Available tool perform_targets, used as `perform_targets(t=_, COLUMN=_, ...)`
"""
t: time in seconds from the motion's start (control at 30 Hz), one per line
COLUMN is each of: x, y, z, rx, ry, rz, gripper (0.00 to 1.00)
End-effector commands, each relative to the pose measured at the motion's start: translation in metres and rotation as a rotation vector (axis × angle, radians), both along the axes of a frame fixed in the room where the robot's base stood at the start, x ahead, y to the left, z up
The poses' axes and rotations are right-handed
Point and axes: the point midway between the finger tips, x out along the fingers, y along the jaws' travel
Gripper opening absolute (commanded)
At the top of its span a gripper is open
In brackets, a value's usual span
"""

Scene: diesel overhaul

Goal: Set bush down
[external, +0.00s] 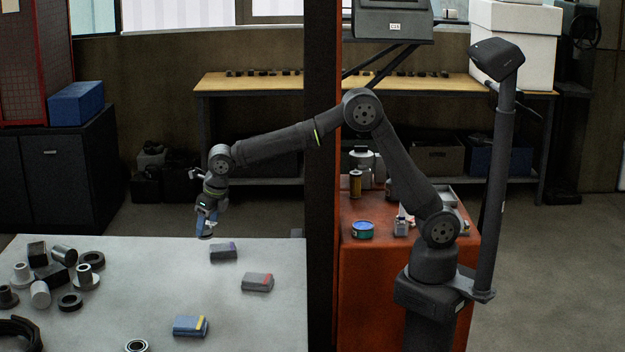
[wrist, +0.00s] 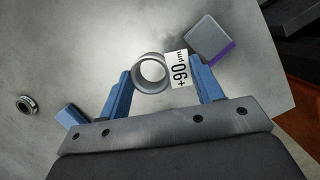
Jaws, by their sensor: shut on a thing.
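The bush is a short grey ring (wrist: 151,88) in the wrist view, seen nearly end-on, with a white "+90 µm" tag (wrist: 178,69) at its right side. My gripper (wrist: 160,80) has its blue fingers on either side of the bush and tag, shut on them. In the external view my gripper (external: 207,222) points down near the far edge of the pale table (external: 130,290). The bush is small and dark at its fingertips there. I cannot tell exactly how high it is above the tabletop.
A purple-striped block (external: 223,251) lies close to my gripper; it also shows in the wrist view (wrist: 207,36). A loose ring (external: 137,345) is at the front; several parts crowd the left.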

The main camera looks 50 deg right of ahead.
Motion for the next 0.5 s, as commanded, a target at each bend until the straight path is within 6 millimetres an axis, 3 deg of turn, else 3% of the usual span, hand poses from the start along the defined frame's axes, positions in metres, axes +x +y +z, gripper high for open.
perform_targets(t=0.5, x=-0.038, y=0.095, z=-0.061, rx=-0.003, ry=0.0, rz=0.004, gripper=0.37)
